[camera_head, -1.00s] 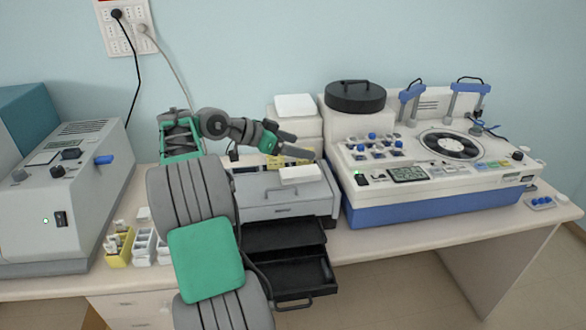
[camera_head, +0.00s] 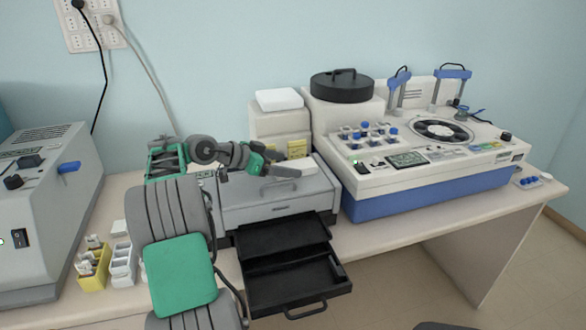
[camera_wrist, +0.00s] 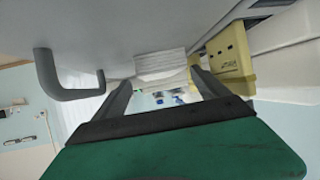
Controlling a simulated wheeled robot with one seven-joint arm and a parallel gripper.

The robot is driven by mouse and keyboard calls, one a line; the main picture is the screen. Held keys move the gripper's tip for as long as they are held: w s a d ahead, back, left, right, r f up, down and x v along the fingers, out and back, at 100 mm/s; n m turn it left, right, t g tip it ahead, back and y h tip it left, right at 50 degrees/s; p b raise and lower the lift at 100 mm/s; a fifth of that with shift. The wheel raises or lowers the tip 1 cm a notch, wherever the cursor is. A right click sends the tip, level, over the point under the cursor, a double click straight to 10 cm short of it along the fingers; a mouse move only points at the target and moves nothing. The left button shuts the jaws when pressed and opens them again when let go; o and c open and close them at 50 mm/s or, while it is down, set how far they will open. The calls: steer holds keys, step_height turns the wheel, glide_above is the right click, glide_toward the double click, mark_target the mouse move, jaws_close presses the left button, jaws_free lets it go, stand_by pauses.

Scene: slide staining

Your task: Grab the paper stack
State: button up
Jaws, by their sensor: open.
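The paper stack (camera_head: 297,167) is a small white block on top of the grey machine (camera_head: 275,197). In the wrist view, the paper stack (camera_wrist: 160,63) shows layered edges and lies ahead, between the fingers' lines. My gripper (camera_head: 279,167) is at the stack's left end, low over the machine top. In the wrist view, my gripper (camera_wrist: 161,80) is open, with one finger to each side. I cannot tell whether the fingers touch the stack. The far end of the stack is hidden in the wrist view.
Yellow boxes (camera_head: 298,148) stand close behind the stack; one box (camera_wrist: 230,58) is beside the right finger. A machine handle (camera_wrist: 68,82) is on the left. A black drawer (camera_head: 297,285) is pulled out below. The white-and-blue machine (camera_head: 430,195) stands right.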

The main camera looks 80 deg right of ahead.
steer(key=x, duration=0.2)
steer(key=shift+s+d+f, duration=0.1)
steer(key=shift+s+d, duration=0.1)
steer(key=shift+c, duration=0.4)
steer(key=c, duration=1.5)
steer(key=shift+c, duration=0.3)
steer(key=shift+w, duration=0.1)
